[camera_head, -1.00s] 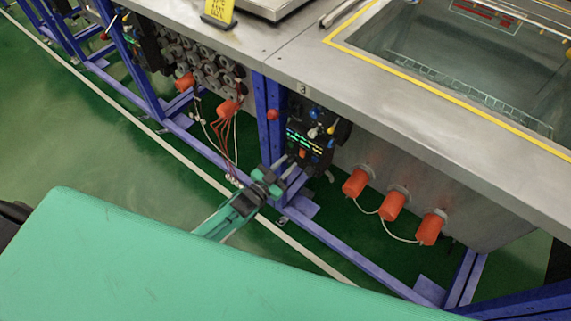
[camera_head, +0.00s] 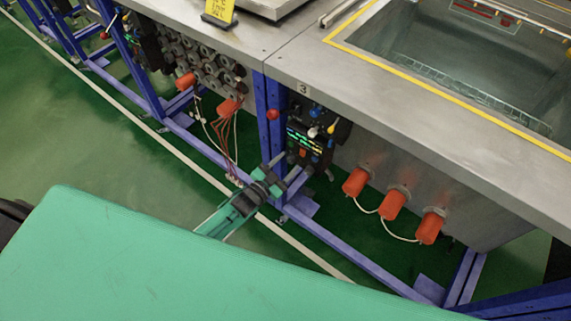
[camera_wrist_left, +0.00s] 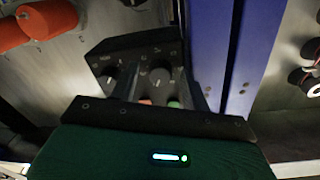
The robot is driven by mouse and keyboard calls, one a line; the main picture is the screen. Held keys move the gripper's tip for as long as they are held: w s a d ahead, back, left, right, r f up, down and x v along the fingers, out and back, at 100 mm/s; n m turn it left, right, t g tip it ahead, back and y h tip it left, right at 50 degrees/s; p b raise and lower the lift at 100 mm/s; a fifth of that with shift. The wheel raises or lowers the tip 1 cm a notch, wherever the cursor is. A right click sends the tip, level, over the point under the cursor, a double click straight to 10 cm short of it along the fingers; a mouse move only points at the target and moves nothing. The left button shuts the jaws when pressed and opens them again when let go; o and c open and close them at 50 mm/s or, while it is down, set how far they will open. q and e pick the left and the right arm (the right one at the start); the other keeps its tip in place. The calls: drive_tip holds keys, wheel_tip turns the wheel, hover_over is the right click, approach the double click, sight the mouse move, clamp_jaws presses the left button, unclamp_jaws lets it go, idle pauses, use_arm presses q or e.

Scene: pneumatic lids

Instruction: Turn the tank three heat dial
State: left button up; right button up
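The tank three control box (camera_head: 310,140) is a dark panel with lit green displays and several knobs, below the "3" label (camera_head: 303,88). In the left wrist view the box (camera_wrist_left: 120,45) appears tilted, with dark round dials on its face. One dial (camera_wrist_left: 159,77) shows between the two fingers of my left gripper (camera_wrist_left: 162,72). The fingers are apart with nothing visibly clamped. In the head view my left gripper (camera_head: 293,166) points at the lower part of the box. I cannot tell whether it touches the box. My right gripper is out of view.
A blue frame post (camera_head: 268,115) stands just left of the box; it also shows in the wrist view (camera_wrist_left: 245,60). Orange plugs (camera_head: 392,205) with white cables are on the tank wall at right. A blue rail (camera_head: 345,255) runs below.

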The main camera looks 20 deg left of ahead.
use_arm(q)
drive_tip(key=v, duration=1.3)
drive_tip(key=shift+s+a, duration=0.2)
drive_tip(key=shift+s, duration=0.2)
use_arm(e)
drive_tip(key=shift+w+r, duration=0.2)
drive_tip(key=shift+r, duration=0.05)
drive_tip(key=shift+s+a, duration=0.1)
